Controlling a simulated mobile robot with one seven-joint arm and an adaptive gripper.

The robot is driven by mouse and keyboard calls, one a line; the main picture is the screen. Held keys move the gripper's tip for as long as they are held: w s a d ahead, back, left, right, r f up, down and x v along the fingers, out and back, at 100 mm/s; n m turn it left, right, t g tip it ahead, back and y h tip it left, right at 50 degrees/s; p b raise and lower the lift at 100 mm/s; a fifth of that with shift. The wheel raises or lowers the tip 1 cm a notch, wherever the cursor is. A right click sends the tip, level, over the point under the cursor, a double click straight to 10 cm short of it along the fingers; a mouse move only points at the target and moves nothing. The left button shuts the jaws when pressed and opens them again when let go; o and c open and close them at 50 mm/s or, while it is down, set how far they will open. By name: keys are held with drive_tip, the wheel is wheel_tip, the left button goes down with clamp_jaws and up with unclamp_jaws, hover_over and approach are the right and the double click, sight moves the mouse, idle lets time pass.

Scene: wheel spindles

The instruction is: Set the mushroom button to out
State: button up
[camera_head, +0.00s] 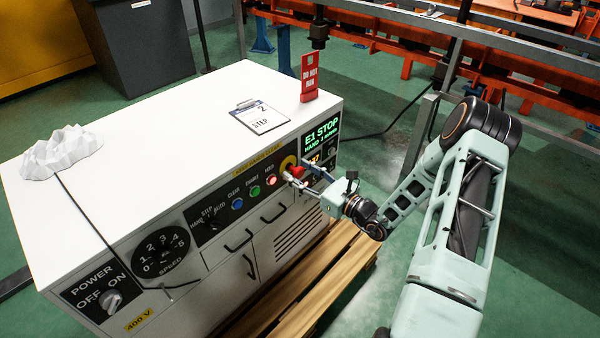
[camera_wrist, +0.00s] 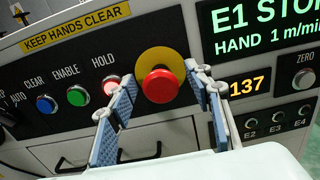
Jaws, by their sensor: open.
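The mushroom button is a red round cap (camera_wrist: 160,86) on a yellow disc (camera_wrist: 158,61) on the front panel of the white cabinet. In the head view the yellow disc (camera_head: 288,163) shows, with the red cap (camera_head: 297,171) partly behind my gripper. My gripper (camera_wrist: 158,88) is open, one blue-padded finger to the left of the red cap and one to the right. A gap shows on both sides in the wrist view; I cannot tell how deep the fingertips reach. In the head view my gripper (camera_head: 298,176) is at the panel's right end.
A lit red HOLD button (camera_wrist: 111,84), green ENABLE button (camera_wrist: 77,95) and blue CLEAR button (camera_wrist: 46,104) lie left of the fingers. A green-lettered display (camera_head: 322,134) reads E1 STOP. A ZERO knob (camera_wrist: 303,78) is at the right. Drawer handles (camera_head: 239,240) stick out below.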

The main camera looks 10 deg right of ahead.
drive_tip(key=v, duration=1.2)
